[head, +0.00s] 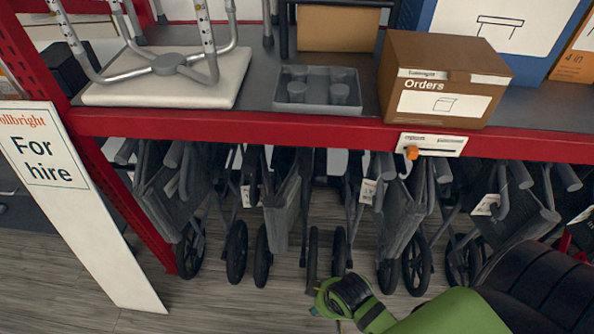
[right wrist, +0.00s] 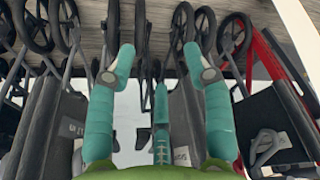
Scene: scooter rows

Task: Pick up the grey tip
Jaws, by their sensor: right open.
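A shallow grey tray (head: 312,108) lies on the dark shelf in the head view. Small grey tips stand in it, including one at its front right (head: 340,93) and one at its front left (head: 297,92). They look alike, and I cannot tell which one the task names. In the head view my green right arm comes in from the lower right, below the shelf. My left gripper is not in view.
A red shelf edge (head: 300,130) runs across the front. A brown Orders box (head: 440,65) stands right of the tray, and a white board (head: 165,90) with a metal frame lies left. An orange-tipped hook (head: 410,154) juts from the edge. Folded wheelchairs (head: 285,205) fill the space below.

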